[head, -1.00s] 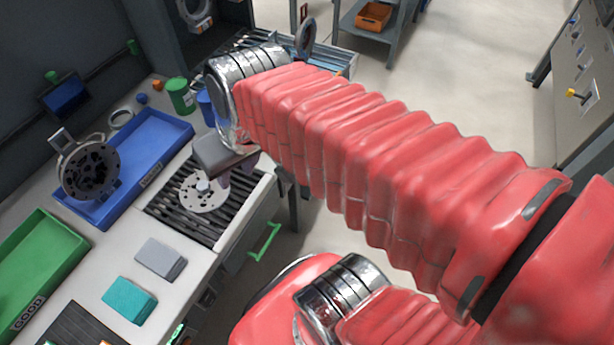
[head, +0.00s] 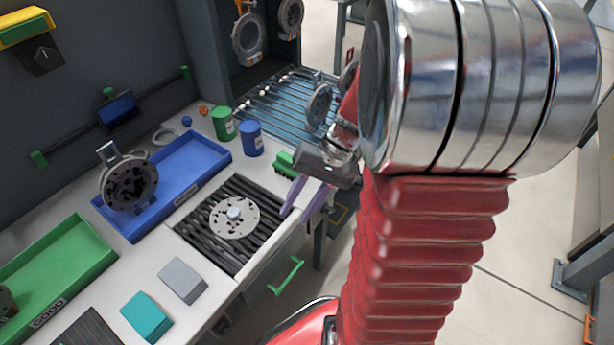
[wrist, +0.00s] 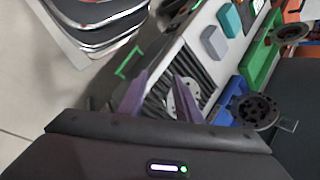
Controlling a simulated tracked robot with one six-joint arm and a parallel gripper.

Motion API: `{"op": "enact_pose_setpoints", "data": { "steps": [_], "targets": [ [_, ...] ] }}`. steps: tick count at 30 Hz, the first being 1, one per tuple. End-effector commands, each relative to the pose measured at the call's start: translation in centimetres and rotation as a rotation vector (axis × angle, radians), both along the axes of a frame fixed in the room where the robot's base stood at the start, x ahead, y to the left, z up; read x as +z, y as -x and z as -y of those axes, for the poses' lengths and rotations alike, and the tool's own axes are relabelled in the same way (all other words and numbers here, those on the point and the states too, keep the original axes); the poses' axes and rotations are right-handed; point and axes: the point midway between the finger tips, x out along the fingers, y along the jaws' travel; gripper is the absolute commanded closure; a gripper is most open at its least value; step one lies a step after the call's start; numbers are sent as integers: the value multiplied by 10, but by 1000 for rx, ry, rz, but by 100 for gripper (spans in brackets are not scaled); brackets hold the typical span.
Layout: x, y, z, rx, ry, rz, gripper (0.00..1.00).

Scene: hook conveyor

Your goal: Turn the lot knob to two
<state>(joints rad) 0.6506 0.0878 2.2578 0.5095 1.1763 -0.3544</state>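A black knob (head: 42,54) sits on a dark plate on the back wall, at the top left of the head view, under a yellow box (head: 25,27). It is the only knob I see on this wall, and its setting is too small to read. My gripper (head: 304,208) is far to its right, pointing down near the right edge of the black slatted grate (head: 190,226). Its two purple fingers are apart with nothing between them; they also show in the wrist view (wrist: 160,95). The knob is not in the wrist view.
A perforated disc (head: 234,217) lies on the grate. A blue tray (head: 205,152) with a dark flange (head: 130,184) and a green tray (head: 90,240) stand on the bench. Green (head: 223,124) and blue (head: 251,138) cups stand behind the grate. Rings hang over the roller conveyor (head: 275,100).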

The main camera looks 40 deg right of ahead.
Motion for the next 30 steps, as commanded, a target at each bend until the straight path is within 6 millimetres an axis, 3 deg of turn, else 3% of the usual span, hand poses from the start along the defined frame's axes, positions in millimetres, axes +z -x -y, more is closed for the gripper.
{"op": "enact_pose_setpoints", "data": {
  "steps": [16,30],
  "targets": [
    [-69,-6,71,-329,-401,-15,69],
    [-137,10,142,-658,-708,106,69]
  ]
}}
